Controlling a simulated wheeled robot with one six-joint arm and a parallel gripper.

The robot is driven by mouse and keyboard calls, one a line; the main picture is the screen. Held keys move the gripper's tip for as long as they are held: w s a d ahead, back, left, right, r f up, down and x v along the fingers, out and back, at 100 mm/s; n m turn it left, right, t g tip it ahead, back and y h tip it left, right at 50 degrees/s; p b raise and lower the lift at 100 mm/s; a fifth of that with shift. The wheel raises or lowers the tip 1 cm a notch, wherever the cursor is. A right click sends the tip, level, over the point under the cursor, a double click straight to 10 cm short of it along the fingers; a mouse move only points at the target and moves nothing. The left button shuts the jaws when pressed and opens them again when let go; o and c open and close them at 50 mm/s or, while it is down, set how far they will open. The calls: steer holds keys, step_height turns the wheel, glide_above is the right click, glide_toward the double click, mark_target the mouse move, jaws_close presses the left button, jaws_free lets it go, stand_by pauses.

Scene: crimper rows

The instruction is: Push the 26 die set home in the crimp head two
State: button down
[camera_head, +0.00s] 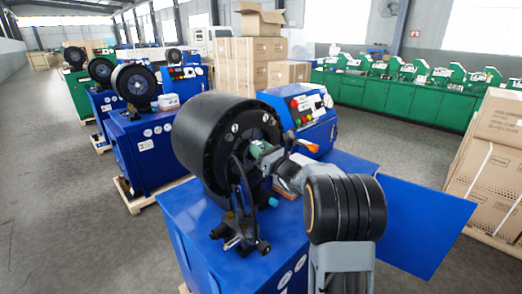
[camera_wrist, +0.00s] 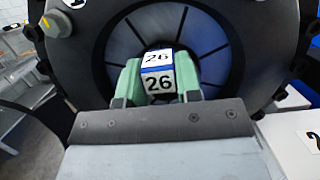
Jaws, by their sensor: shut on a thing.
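The 26 die set (camera_wrist: 158,72) is a block with white "26" labels on its top and front faces and a blue edge between them. My gripper (camera_wrist: 158,84) is shut on it, with a green finger on each side. The block is at the round opening of the black crimp head (camera_wrist: 95,45), within its outline; I cannot tell how deep it sits. In the head view, my gripper (camera_head: 262,152) reaches the face of the large black crimp head (camera_head: 205,140) on the nearest blue machine. The die set is hidden there by the gripper and arm.
The nearest machine's blue base (camera_head: 195,235) carries black fittings (camera_head: 240,235) below the head. A blue control box (camera_head: 305,112) stands behind. A blue panel (camera_head: 425,222) extends right. More crimpers line the left; boxes (camera_head: 495,140) stand right. The left floor is clear.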

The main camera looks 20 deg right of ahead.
steer(key=shift+x, duration=1.3)
steer(key=c, duration=1)
jaws_free()
steer(key=shift+a+f, duration=0.1)
steer(key=shift+o, duration=1.4)
steer(key=shift+f, duration=0.4)
steer(key=b+v, duration=0.4)
steer(key=v, duration=0.9)
steer(key=shift+s+d+r, duration=0.15)
steer(key=shift+s+d, duration=0.05)
steer(key=shift+s, duration=0.15)
